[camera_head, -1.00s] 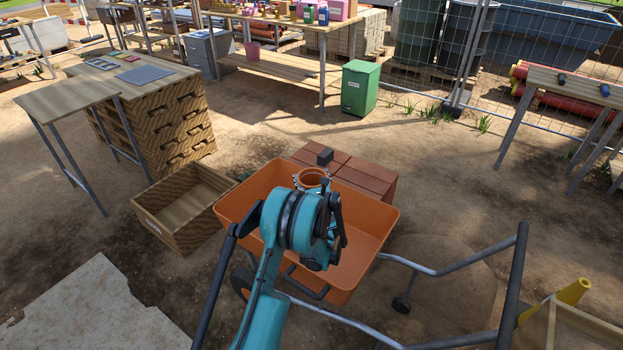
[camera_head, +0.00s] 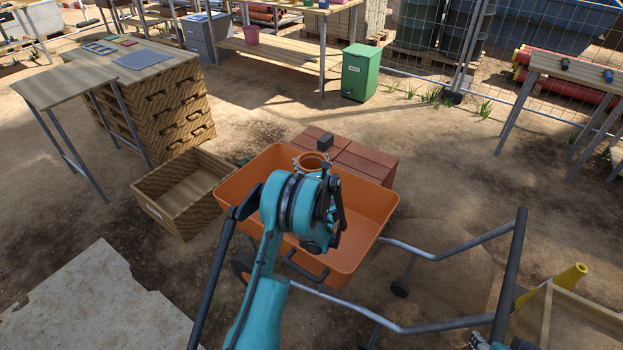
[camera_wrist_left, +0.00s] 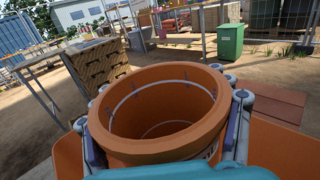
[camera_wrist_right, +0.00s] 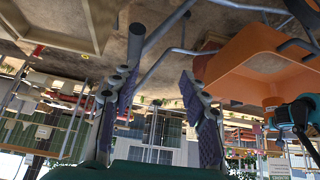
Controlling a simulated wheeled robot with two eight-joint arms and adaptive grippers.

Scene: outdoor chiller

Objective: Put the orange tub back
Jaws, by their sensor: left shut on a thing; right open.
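The orange tub (camera_wrist_left: 160,112) is round and open-topped, and looks empty in the left wrist view. My left gripper (camera_wrist_left: 165,120) is shut on it, with a finger on either side. In the head view only the tub's rim (camera_head: 312,160) shows beyond my left gripper (camera_head: 318,185), above the far side of an orange wheelbarrow tray (camera_head: 352,212). The wrist hides the rest of the tub. My right gripper (camera_wrist_right: 158,95) is open and empty in the right wrist view. In the head view only a bit of my right arm shows at the bottom edge.
Red-brown blocks (camera_head: 365,163) with a dark small block (camera_head: 325,141) stand behind the wheelbarrow. A wooden crate (camera_head: 178,212) lies left, before stacked pallets (camera_head: 180,115) and a side table (camera_head: 62,85).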

